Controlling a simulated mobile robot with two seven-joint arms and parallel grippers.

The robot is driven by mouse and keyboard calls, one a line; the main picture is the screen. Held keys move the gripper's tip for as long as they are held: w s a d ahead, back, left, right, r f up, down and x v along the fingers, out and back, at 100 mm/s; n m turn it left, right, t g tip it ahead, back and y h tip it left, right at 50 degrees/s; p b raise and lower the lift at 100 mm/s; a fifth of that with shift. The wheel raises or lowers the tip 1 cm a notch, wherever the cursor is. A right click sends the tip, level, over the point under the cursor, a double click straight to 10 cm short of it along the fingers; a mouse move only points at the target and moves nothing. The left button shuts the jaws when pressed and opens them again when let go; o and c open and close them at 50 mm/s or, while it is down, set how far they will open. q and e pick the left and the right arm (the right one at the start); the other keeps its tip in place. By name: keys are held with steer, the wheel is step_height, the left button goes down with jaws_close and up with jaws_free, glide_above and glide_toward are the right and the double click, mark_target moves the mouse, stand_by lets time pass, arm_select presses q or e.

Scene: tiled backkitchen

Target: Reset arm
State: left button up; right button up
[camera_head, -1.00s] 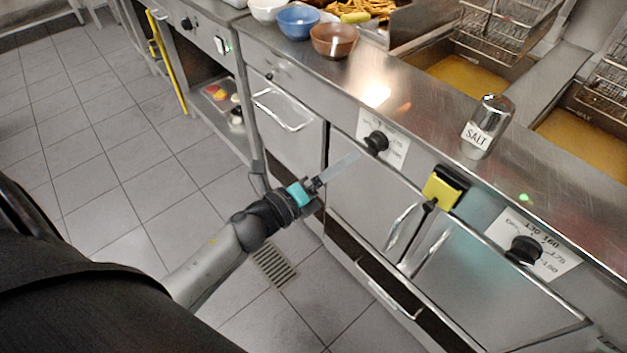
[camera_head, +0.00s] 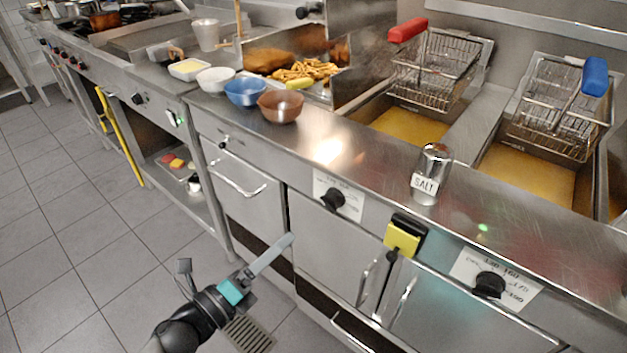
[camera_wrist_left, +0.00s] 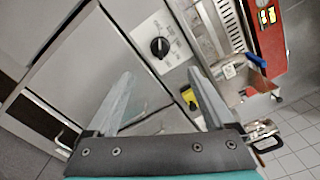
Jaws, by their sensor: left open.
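My left gripper (camera_head: 237,250) is low in the head view, in front of the steel cabinet doors and above the tiled floor. Its two fingers are spread and nothing is between them. In the left wrist view the gripper (camera_wrist_left: 160,75) also shows open and empty, with the cabinet front beyond its fingers. My right gripper is not in view.
The steel counter (camera_head: 380,185) holds a salt shaker (camera_head: 430,175), a brown bowl (camera_head: 281,106), a blue bowl (camera_head: 246,92) and a white bowl (camera_head: 215,80). Fryer baskets (camera_head: 436,70) stand over the oil. Knobs and door handles stick out from the front. Open floor lies at left.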

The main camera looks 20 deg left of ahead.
arm_select(q)
steer(key=s+a+f+n+g+y+p, duration=0.1)
steer(key=s+f+n+g+y+p, duration=0.3)
steer(key=f+n, duration=0.45)
steer(key=s+a+f+n+g+y+p, duration=0.25)
steer(key=s+f+n+p, duration=0.35)
steer(key=f, duration=0.4)
steer(key=s+d+f+n+g+p, duration=0.1)
steer(key=s+f+n+g+p, duration=0.1)
steer(key=s, duration=0.5)
steer(key=s+d+f+n+g+p, duration=0.2)
steer(key=s+n+g, duration=0.2)
steer(key=s, duration=0.4)
steer(key=s+d+f+n+g+p, duration=0.1)
steer(key=s+f+n+g+p, duration=0.2)
steer(key=s+n, duration=0.2)
steer(key=s, duration=0.3)
steer(key=shift+d, duration=0.25)
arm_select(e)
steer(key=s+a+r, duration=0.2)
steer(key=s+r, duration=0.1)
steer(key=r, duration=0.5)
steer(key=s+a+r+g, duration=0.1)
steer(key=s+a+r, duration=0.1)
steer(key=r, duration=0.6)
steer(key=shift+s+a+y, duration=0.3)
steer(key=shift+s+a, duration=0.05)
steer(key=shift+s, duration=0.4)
